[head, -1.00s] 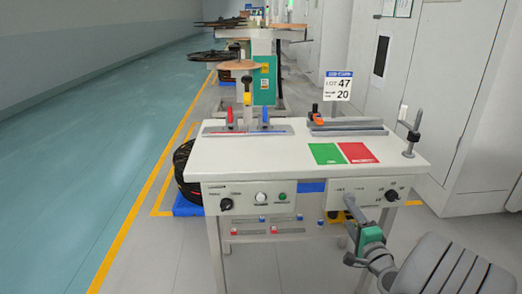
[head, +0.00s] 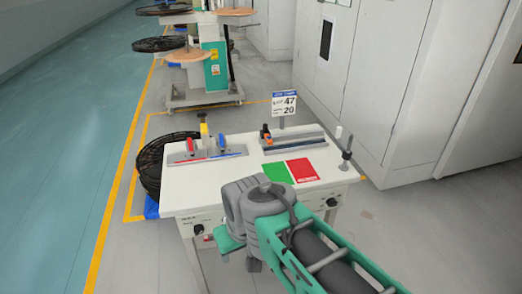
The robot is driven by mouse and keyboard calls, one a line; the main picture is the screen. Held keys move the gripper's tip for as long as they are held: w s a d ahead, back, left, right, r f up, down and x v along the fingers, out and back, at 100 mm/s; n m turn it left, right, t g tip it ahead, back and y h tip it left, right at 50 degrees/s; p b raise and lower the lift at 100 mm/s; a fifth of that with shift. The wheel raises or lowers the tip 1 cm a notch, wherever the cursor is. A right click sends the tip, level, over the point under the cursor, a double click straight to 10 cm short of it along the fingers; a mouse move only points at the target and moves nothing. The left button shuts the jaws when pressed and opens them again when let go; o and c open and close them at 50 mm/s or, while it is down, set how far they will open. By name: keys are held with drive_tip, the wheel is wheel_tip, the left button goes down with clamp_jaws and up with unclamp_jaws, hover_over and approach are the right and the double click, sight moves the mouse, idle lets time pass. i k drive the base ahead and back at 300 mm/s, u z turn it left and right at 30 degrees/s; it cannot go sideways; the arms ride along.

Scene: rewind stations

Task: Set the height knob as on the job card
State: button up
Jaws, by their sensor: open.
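The job card (head: 285,104) stands upright on a post behind the table; it reads 47 on its upper line and 20 on its lower line, and the small labels are unreadable. A black knob (head: 198,229) sits on the left front panel of the table. Another dark knob (head: 332,202) shows on the right front panel. Their labels are too small to read, so I cannot tell which sets height. My arm crosses in front of the table and hides the middle of the panels. The jaws of my gripper cannot be made out.
The white table (head: 225,182) bears a tool rail with red and blue parts (head: 207,152), a grey rail (head: 295,142), green (head: 277,173) and red (head: 302,170) patches and an upright spindle (head: 345,155). Black reels (head: 165,165) stand left; cabinets (head: 410,90) stand right. Left floor is clear.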

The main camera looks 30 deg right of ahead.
sight(331, 201)
drive_tip(key=z, duration=1.2)
